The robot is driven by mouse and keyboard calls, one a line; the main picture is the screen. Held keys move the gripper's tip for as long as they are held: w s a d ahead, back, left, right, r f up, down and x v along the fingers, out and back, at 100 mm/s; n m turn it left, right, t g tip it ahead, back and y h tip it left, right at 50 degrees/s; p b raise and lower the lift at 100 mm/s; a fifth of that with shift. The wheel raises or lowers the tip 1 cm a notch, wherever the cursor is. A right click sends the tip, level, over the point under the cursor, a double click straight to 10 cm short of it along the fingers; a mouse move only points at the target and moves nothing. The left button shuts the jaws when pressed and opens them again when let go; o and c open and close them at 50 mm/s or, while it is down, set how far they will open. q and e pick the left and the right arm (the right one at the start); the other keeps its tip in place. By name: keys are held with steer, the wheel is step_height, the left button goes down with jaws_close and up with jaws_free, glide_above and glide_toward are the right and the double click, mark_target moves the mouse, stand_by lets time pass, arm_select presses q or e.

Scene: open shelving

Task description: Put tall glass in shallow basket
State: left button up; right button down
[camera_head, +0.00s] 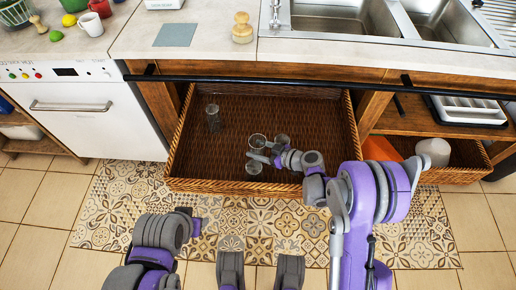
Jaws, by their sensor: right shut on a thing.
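A tall clear glass (257,142) is upright, slightly tilted in the picture, within the wide brown wicker basket (310,110). My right gripper (264,156) reaches into the basket from the right and is shut on this glass, with a finger crossing in front of its middle. Whether the glass's base touches the basket floor is hard to tell. My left gripper (196,228) is low at the left, over the patterned mat and away from the basket; its fingers are too unclear to tell open from shut.
Another clear glass (213,118) stands in the basket's left part. A dark rail (300,79) runs along the counter edge above the basket. A second basket (465,160) with a white item is at right. A white dishwasher (85,105) is at left. The basket's right side is clear.

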steer(key=shift+f+b, duration=0.3)
steer(key=shift+f, duration=0.1)
steer(key=shift+c, duration=0.4)
jaws_free()
steer(key=shift+r+p, duration=0.55)
steer(key=shift+r, duration=0.05)
steer(key=p+v, duration=0.2)
steer(key=v, duration=1)
steer(key=s+d+r+m+h, duration=0.3)
steer(key=s+m+h, duration=0.1)
steer(key=s, duration=0.4)
steer(key=s+d+r+m+g+h, duration=0.1)
steer(key=s+d+r+m+h, duration=0.3)
steer(key=s, duration=0.5)
steer(key=s+d+r+m+g+h, duration=0.1)
steer(key=s+d+r+m+h, duration=0.2)
steer(key=s, duration=0.5)
steer(key=shift+s+d+r+m+h, duration=0.15)
steer(key=shift+s+d+m+h, duration=0.15)
steer(key=shift+d+m+h, duration=0.15)
